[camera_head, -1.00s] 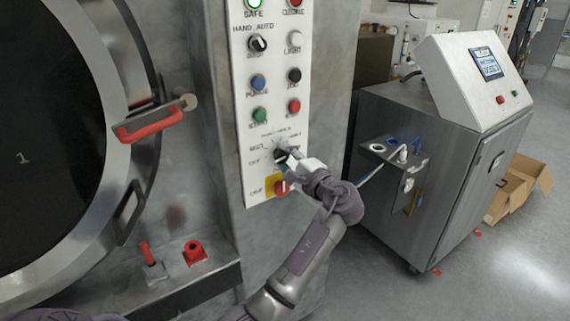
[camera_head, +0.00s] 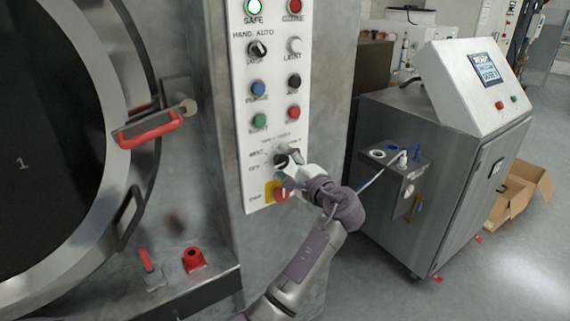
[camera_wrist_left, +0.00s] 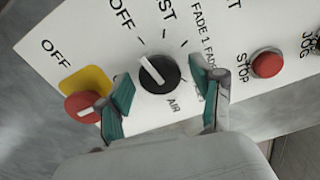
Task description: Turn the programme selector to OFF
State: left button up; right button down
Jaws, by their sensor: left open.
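The programme selector is a black round knob (camera_wrist_left: 161,76) with a white pointer, on the white panel in the left wrist view. The pointer slants to the upper left, on the side of the upper OFF label (camera_wrist_left: 121,13); I cannot tell whether it lines up exactly with a mark. The selector also shows in the head view (camera_head: 283,158), partly covered. My left gripper (camera_wrist_left: 164,94) is open, with one teal-padded finger on each side of the knob; contact cannot be told. In the head view the gripper (camera_head: 289,174) is at the panel's lower part. My right gripper is out of view.
A red rotary switch (camera_wrist_left: 82,107) on a yellow plate sits close beside one finger. A red STOP button (camera_wrist_left: 267,62) lies on the other side. A round door with a red handle (camera_head: 150,130) is left of the panel. A steel cabinet (camera_head: 440,150) stands to the right.

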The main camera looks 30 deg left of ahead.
pick_arm(q)
jog(key=v, duration=1.2)
